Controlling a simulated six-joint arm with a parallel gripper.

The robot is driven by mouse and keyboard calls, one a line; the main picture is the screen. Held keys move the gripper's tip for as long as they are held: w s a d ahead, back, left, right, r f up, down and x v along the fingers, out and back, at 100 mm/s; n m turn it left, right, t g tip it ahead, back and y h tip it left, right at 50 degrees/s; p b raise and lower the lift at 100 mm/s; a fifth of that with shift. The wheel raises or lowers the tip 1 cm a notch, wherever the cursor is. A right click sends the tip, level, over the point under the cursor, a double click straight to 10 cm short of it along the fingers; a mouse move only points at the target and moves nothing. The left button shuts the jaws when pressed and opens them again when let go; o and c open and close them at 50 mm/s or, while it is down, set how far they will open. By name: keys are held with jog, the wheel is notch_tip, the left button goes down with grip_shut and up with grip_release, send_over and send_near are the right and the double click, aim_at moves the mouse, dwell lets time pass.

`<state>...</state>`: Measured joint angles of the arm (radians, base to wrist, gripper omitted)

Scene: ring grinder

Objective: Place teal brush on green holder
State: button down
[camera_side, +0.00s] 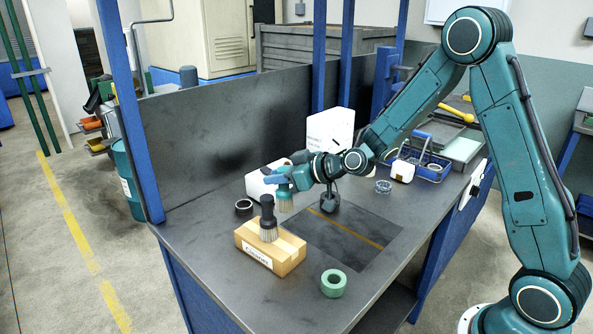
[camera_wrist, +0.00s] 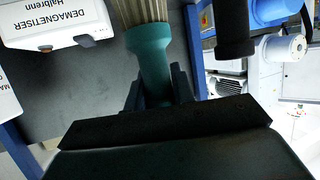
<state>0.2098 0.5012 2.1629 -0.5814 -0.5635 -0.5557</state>
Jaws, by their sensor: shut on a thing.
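The teal brush (camera_side: 285,198) is held bristles down above the table, just behind and right of the black brush. In the wrist view the teal brush (camera_wrist: 150,55) fills the space between my fingers, its pale bristles running off the top edge. My gripper (camera_side: 283,179) is shut on its handle; the fingers also show in the wrist view (camera_wrist: 157,88). A green ring-shaped piece (camera_side: 333,283), which looks like the green holder, lies on the table near the front, apart from the brush and empty.
A black brush (camera_side: 268,220) stands on a wooden block (camera_side: 283,257) close to the held brush. A white demagnetiser (camera_wrist: 55,22) shows in the wrist view. A black ring (camera_side: 244,207) lies at left. A blue wire basket (camera_side: 428,165) stands at right. The table's front right is clear.

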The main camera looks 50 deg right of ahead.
jog(key=n+y, duration=0.1)
jog(key=s+n+g+y, duration=0.1)
jog(key=shift+s+a+r+y, duration=0.1)
jog(key=shift+a+r+y, duration=0.2)
jog(key=shift+a+r, duration=0.05)
jog(key=s+a+r+n+g+y, duration=0.1)
jog(key=s+a+n+g+y, duration=0.1)
jog(key=s, duration=0.8)
jog(key=s+a+r+n+g+y, duration=0.1)
jog(key=s+a+n+g+y, duration=0.2)
jog(key=s+n+g, duration=0.4)
jog(key=s+n+y, duration=0.1)
jog(key=s, duration=0.1)
jog(key=shift+s+a+y, duration=0.15)
jog(key=shift+s+y, duration=0.15)
jog(key=shift+s, duration=0.1)
jog(key=shift+f, duration=0.15)
jog(key=shift+f, duration=2.1)
jog(key=shift+f, duration=0.1)
jog(key=shift+f, duration=1.7)
